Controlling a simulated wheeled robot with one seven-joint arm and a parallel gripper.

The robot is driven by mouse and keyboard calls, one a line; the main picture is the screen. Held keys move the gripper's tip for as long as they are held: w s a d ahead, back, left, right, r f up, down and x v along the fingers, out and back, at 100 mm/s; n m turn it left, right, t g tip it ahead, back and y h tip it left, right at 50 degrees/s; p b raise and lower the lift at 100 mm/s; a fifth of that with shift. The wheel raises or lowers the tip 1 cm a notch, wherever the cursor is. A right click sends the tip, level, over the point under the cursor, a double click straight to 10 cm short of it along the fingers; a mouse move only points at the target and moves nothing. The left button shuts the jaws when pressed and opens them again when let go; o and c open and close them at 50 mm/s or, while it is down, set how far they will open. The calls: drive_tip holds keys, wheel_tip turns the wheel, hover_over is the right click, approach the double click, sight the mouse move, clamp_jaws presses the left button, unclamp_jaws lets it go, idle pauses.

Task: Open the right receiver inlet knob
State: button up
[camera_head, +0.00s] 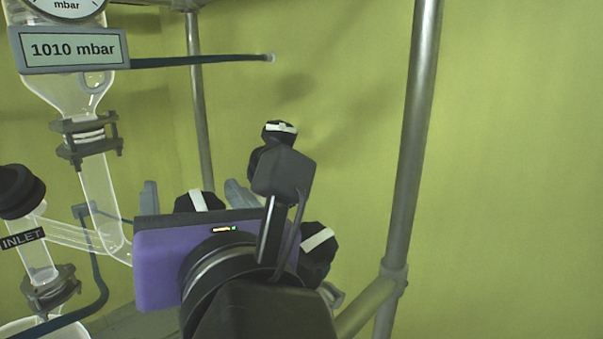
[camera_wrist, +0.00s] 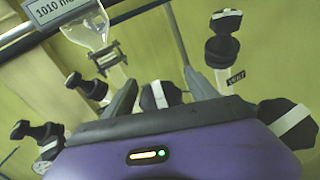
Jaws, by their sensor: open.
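A black knob with a white stripe on top (camera_head: 280,130) stands on an upright stem beyond my wrist. In the wrist view it is at the upper right (camera_wrist: 225,22), with a small tilted label (camera_wrist: 236,77) below it, too blurred to read surely. This is likely the right receiver inlet knob. My gripper (camera_head: 191,186) is open, with its two grey fingers spread, left of and nearer than that knob. It also shows in the wrist view (camera_wrist: 160,78). Another white-striped black knob (camera_wrist: 160,95) shows between the fingers; I cannot tell whether they touch it.
A third striped knob (camera_head: 318,245) is close to the right of my wrist. A black cap (camera_head: 20,190) over an INLET label (camera_head: 22,240) stands at the left, beside clamped glass tubing (camera_head: 100,190). A pressure display (camera_head: 73,50) hangs above. A metal post (camera_head: 415,140) rises at right.

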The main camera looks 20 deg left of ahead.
drive_tip(key=shift+w+a, duration=0.15)
drive_tip(key=shift+a, duration=0.05)
drive_tip(key=shift+c, duration=0.5)
drive_tip(key=c, duration=1.3)
drive_tip(key=shift+n+g+y, duration=0.3)
drive_tip(key=shift+n+g, duration=0.1)
drive_tip(key=shift+n, duration=0.1)
